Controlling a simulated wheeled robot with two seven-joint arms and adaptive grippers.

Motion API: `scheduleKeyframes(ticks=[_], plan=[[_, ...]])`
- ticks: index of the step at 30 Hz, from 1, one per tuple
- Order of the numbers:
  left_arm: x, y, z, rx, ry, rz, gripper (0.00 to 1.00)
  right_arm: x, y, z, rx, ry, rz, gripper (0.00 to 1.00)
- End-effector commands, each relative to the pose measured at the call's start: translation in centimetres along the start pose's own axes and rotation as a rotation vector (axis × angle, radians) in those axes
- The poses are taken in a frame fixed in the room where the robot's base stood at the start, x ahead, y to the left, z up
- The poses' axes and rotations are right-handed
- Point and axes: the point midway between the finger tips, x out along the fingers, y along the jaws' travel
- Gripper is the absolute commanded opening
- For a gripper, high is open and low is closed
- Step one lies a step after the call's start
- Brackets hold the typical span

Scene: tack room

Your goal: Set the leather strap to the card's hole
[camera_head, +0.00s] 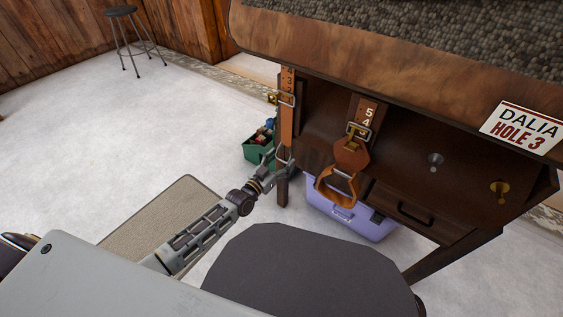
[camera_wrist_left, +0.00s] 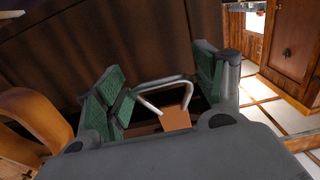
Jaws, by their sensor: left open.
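My left gripper (camera_head: 280,166) is at the lower end of the left strap. In the left wrist view its green-padded fingers (camera_wrist_left: 163,82) are open around a metal loop (camera_wrist_left: 166,82) with tan leather (camera_wrist_left: 176,118). My right gripper is out of view.
The dark wooden bench (camera_head: 400,45) has a drawer (camera_head: 402,209) and two knobs. A purple box (camera_head: 350,217) and a green crate (camera_head: 257,153) stand on the floor under and beside it. A mat (camera_head: 160,215) and a stool (camera_head: 122,12) are to the left, with open floor between.

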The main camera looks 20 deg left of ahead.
Motion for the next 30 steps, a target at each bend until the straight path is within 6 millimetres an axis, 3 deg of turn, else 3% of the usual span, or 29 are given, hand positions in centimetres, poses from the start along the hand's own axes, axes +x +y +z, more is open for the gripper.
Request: scheduleKeyframes(ticks=[13, 25, 30], plan=[[0.50, 0.02, -0.09, 0.000, 0.001, 0.000, 0.70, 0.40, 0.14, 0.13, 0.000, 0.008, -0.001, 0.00], [0.49, -0.09, -0.11, 0.000, 0.002, -0.001, 0.19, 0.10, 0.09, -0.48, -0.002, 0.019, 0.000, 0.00], [0.50, -0.15, 0.19, 0.001, 0.001, -0.002, 0.18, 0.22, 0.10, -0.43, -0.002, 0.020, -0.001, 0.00]])
